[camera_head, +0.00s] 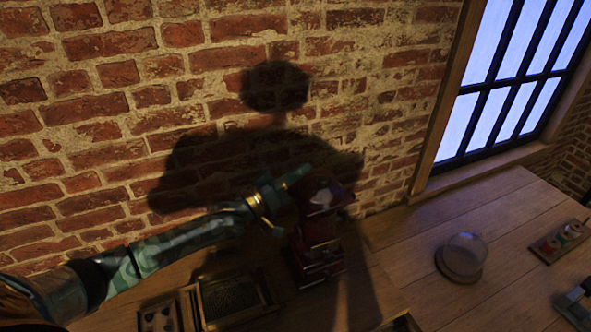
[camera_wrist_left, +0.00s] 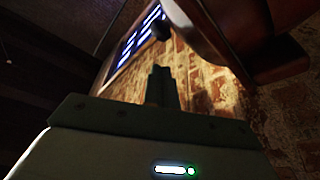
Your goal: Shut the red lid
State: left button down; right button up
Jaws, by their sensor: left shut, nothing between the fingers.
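A dark red chest (camera_head: 318,262) stands against the brick wall on the bench, in shadow. Its red lid (camera_head: 330,200) appears raised, with a pale patch on its face; its exact angle is hard to tell. My left gripper (camera_head: 300,174) is shut and empty, at the upper left of the lid, and seems close to it; contact cannot be told. In the left wrist view the closed fingers (camera_wrist_left: 162,86) point up, with nothing between them. A reddish-brown curved panel (camera_wrist_left: 235,40), probably part of the chest, shows at the upper right there. My right gripper is out of view.
A dark tray (camera_head: 232,318) and a smaller box with round items (camera_head: 160,318) lie at the front, below my left arm. A glass dome (camera_head: 463,255) and a tray of spools (camera_head: 562,241) stand to the right. The bench between chest and dome is clear.

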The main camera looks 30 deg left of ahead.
aim_at(320, 185)
pick_arm(q)
jog(key=f+m+b, duration=0.1)
jog(key=m, duration=0.1)
jog(key=s+d+f+m+h+b, duration=0.1)
jog(key=shift+d+m+g, duration=0.15)
jog(key=shift+m+g, duration=0.15)
jog(key=shift+m, duration=0.1)
jog(key=shift+s+d+f+m+g+h+b, duration=0.15)
jog(key=shift+f+m+g+h+b, duration=0.15)
jog(key=shift+m+b, duration=0.4)
jog(key=shift+s+d+f+m+g+h+b, duration=0.2)
jog(key=shift+f+m+h+b, duration=0.2)
jog(key=shift+m, duration=0.55)
jog(key=shift+s+d+f+m+g+h+b, duration=0.2)
jog(key=shift+f+m+h+b, duration=0.15)
jog(key=shift+m+b, duration=0.35)
